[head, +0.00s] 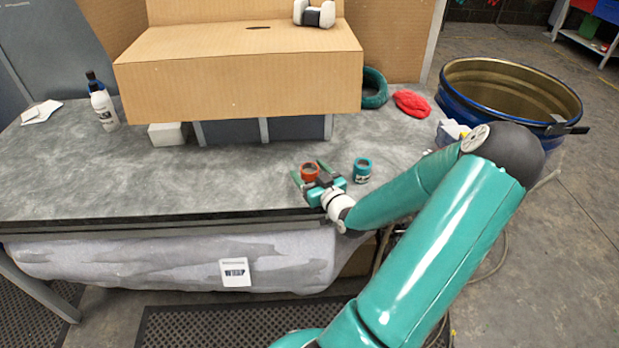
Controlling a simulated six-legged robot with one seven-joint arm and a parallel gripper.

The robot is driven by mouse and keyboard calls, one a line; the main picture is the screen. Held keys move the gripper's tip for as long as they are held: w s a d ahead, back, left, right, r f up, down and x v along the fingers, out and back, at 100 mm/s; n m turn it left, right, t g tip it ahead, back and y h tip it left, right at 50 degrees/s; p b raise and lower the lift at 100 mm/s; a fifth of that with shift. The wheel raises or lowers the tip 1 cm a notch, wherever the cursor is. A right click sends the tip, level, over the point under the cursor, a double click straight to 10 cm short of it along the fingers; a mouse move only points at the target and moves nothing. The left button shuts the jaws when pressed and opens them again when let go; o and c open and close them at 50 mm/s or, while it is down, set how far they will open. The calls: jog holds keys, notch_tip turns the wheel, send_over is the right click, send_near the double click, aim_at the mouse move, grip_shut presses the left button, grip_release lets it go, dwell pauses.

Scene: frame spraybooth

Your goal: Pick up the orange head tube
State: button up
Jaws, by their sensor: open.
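The orange head tube (310,171) is a short ring-like cylinder standing on the grey table top (90,180), near its front right part. My gripper (309,174) is at the tube, with one green finger to the left of it and one to the right. The fingers are open. I cannot tell whether either finger touches the tube. The gripper body hides the lower front of the tube.
A teal head tube (362,170) stands close to the right of my gripper. A cardboard box (230,85) is behind, with a white-and-black object (314,13) on top. A green coil (375,88) and red cloth (411,104) lie at the back right. A blue drum (510,92) stands right.

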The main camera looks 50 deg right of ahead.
jog(key=shift+w, duration=0.15)
jog(key=c, duration=1.2)
jog(key=shift+o, duration=0.2)
jog(key=shift+s+r, duration=0.2)
jog(key=shift+r, duration=0.1)
